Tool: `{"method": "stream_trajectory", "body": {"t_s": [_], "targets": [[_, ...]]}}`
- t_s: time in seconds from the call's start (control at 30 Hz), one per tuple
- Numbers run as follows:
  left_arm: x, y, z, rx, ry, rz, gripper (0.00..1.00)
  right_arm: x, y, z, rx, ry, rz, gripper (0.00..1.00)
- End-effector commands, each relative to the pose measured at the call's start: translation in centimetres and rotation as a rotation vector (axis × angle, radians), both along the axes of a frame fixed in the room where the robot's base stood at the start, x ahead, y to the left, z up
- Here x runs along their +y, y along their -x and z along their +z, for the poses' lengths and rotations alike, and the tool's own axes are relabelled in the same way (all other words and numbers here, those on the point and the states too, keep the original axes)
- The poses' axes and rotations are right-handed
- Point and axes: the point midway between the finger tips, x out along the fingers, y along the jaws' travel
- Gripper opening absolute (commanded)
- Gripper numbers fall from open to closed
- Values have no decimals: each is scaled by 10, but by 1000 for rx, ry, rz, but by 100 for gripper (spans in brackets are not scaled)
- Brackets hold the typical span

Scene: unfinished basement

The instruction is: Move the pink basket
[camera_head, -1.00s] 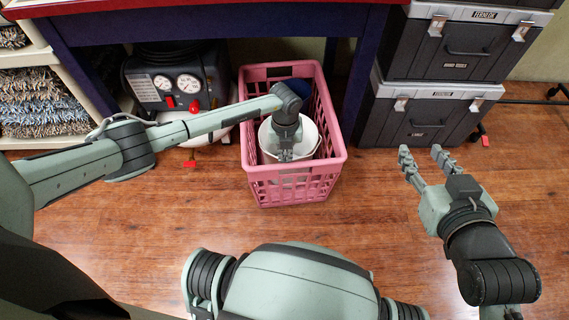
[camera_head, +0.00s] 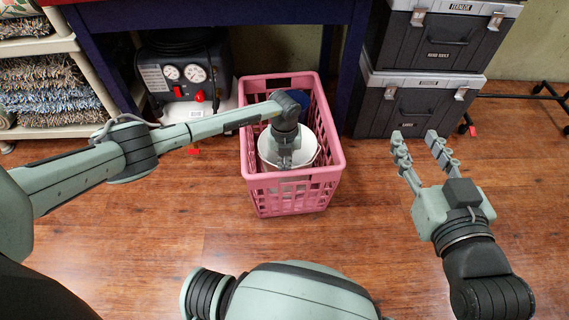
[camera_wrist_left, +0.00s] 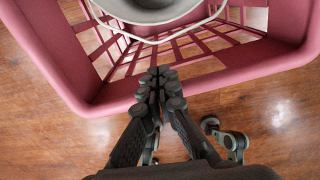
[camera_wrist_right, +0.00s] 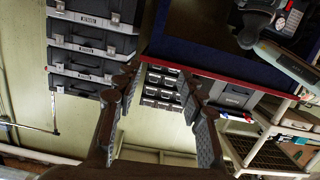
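The pink basket (camera_head: 296,180) stands upright on the wooden floor, in front of the dark blue table. A white bucket (camera_head: 314,158) sits inside it, and something blue is behind the bucket. My left gripper (camera_head: 284,162) is over the basket's near side. In the left wrist view its fingers (camera_wrist_left: 160,82) are closed together and cross the near rim (camera_wrist_left: 228,78), with the tips over the inside. They do not visibly pinch the rim; contact is hard to tell. My right gripper (camera_head: 414,140) is open and empty, right of the basket. It shows open in its wrist view (camera_wrist_right: 166,95).
Stacked black tool boxes (camera_head: 414,108) stand at the back right. A compressor (camera_head: 184,75) with gauges is left of the basket, and a shelf (camera_head: 78,133) with rugs is at the far left. A blue table leg (camera_head: 346,75) is behind the basket. Floor before the basket is clear.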

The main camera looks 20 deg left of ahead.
Motion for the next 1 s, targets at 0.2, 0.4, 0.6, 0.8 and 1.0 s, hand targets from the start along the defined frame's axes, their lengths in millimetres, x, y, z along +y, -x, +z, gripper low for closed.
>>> {"method": "stream_trajectory", "body": {"t_s": [0.2, 0.4, 0.6, 0.8, 1.0], "targets": [[-5, 16, 2, 6, 1, -2, 0, -36, 14, -49, 256, 112, -63, 40], [-9, 28, 1, 7, 0, -3, 0, -70, 39, -87, 479, 196, -124, 40], [-11, 35, -1, 8, 0, -3, 0, -90, 58, -106, 604, 238, -160, 40], [-11, 36, -2, 9, 1, -2, 0, -93, 61, -110, 623, 245, -165, 40], [-11, 36, -2, 9, 1, -3, 0, -93, 60, -109, 621, 244, -164, 40]]}}
